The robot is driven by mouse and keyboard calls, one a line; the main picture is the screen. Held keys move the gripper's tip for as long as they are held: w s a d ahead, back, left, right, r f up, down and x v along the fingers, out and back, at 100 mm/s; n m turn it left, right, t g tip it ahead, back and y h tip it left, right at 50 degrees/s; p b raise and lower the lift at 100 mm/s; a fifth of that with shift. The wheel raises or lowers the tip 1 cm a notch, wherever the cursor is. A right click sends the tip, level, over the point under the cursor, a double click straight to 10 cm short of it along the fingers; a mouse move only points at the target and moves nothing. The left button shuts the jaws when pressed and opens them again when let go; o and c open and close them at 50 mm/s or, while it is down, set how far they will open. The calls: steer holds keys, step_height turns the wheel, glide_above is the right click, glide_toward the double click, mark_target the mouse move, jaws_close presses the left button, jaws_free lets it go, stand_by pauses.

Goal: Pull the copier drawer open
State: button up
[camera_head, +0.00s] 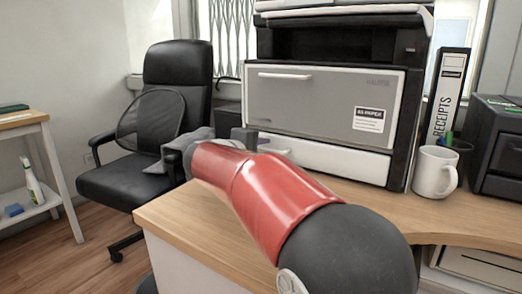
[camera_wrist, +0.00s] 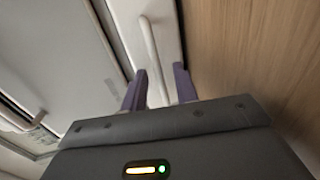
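The copier (camera_head: 398,130) stands on the counter with a grey upper front (camera_head: 320,95) that bears a handle and an A4 PAPER label. Below it is a white lower drawer (camera_head: 335,158), which looks shut. My red arm hides its left part in the head view. In the wrist view, my gripper (camera_wrist: 160,85) is open, its two purple fingers apart at the lower drawer (camera_wrist: 168,30). The drawer's white bar handle (camera_wrist: 150,48) runs down into the gap between the fingers. I cannot tell whether the fingers touch it.
A white mug (camera_head: 434,172), a pen cup and a RECEIPTS binder (camera_head: 447,95) stand right of the copier. A black office chair (camera_head: 165,130) is at the left, beyond the wooden counter (camera_head: 185,222). The counter strip before the copier is mostly clear.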

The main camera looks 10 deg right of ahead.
jaws_close()
stand_by(0.3)
steer(key=shift+s+a+f, duration=0.1)
steer(key=shift+s+a, duration=0.2)
steer(key=shift+s, duration=0.05)
steer(key=f+b+v, duration=0.1)
steer(key=v, duration=0.6)
steer(key=f+b+v, duration=0.1)
steer(key=f+v, duration=0.1)
steer(key=v, duration=0.6)
steer(key=f+b+v, duration=0.1)
steer(key=v, duration=0.7)
steer(key=shift+s+a+f+b, duration=0.3)
steer(key=shift+s+f+b, duration=0.05)
steer(key=shift+f+b, duration=0.05)
jaws_free()
